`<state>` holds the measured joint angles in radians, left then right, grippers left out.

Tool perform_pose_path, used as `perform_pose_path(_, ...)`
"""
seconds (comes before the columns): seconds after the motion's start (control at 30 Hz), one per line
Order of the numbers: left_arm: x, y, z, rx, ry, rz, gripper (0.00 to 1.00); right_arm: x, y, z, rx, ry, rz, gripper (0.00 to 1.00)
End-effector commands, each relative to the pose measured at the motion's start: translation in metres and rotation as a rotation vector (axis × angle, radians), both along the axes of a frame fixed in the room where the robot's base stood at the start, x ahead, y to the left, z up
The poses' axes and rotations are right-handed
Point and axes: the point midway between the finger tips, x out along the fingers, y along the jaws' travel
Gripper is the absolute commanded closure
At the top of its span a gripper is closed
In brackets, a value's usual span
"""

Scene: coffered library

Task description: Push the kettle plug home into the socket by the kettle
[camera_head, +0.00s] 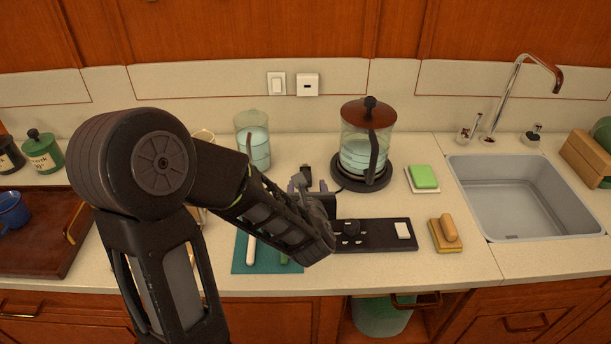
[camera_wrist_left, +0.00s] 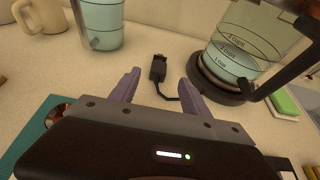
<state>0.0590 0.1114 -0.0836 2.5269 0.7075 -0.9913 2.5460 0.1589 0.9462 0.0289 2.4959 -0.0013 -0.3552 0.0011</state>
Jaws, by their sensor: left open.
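The kettle (camera_head: 366,145) is glass with a brown lid and stands on a round black base. Its black plug (camera_head: 306,172) lies on the counter left of the base; in the left wrist view the plug (camera_wrist_left: 158,68) has a dark cord running toward the base. My left gripper (camera_head: 308,187) is open and empty, low over the counter. In the wrist view its purple fingers (camera_wrist_left: 162,84) point toward the plug, which shows between and beyond them, apart from both. A white wall plate (camera_head: 307,84) with a small dark slot is on the backsplash, left of the kettle.
A white switch (camera_head: 276,84) is beside the wall plate. A glass jug (camera_head: 253,140) stands left of the plug. A black board (camera_head: 378,246) lies in front of the kettle. A green sponge (camera_head: 424,176) and sink (camera_head: 519,195) are right.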

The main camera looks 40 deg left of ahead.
Motion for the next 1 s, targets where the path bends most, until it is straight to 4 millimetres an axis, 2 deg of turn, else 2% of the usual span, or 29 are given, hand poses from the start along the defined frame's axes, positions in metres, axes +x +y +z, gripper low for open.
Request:
perform_pose_path(0.2, 0.015, 0.012, -0.008, 0.001, 0.002, 0.0, 0.45, 0.0, 0.0, 0.003, 0.0, 0.0, 0.0, 1.0)
perform_pose_path(0.57, 0.018, 0.015, -0.009, 0.0, 0.002, 0.001, 0.45, 0.0, 0.0, 0.006, 0.0, 0.0, 0.001, 1.0)
perform_pose_path(0.8, 0.04, 0.033, -0.016, 0.001, 0.006, -0.001, 0.45, 0.0, 0.0, 0.022, 0.0, 0.001, 0.001, 1.0)
perform_pose_path(1.0, 0.054, 0.044, -0.025, 0.0, 0.002, 0.001, 0.45, 0.0, 0.0, 0.023, 0.0, 0.001, 0.0, 1.0)
